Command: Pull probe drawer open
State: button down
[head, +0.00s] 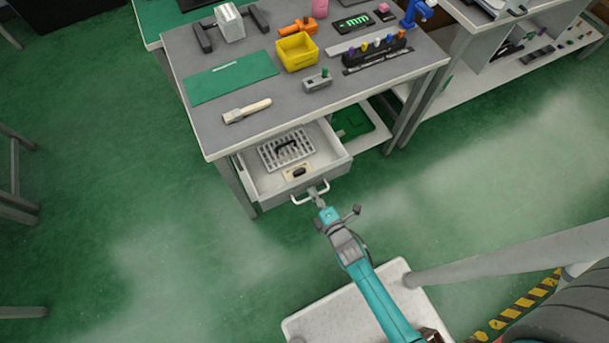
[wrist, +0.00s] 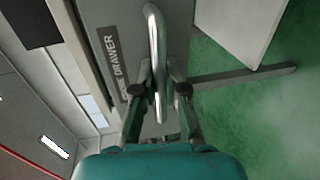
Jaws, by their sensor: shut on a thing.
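The probe drawer (head: 258,188) is pulled out from under the workbench in the head view, and its inside shows. Its front, with a label reading partly "DRAWER", fills the middle of the wrist view (wrist: 125,35). The drawer's pale bar handle (head: 299,200) runs upright through the wrist view (wrist: 158,50). My gripper (head: 318,198) is at the handle's right part in the head view. In the wrist view its two fingers (wrist: 158,82) are on either side of the handle, shut on it. Inside the drawer are a grey slotted tray (head: 285,150) and a small beige piece with a dark top (head: 299,172).
The workbench top (head: 215,60) holds a yellow bin (head: 297,52), a brush (head: 247,111), a green mat (head: 230,79) and a rack of coloured-handled tools (head: 375,52). A lower shelf with a green tray (head: 355,122) is right of the drawer. Green floor is clear in front.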

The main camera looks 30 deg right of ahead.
jog(key=f+v, duration=0.1)
jog(key=v, duration=0.6)
jog(key=shift+s+f, duration=0.3)
jog(key=shift+s, duration=0.05)
jog(key=c, duration=1.2)
grip_release()
jog(key=v, duration=0.7)
jog(key=shift+s, duration=0.2)
jog(key=shift+r, duration=0.15)
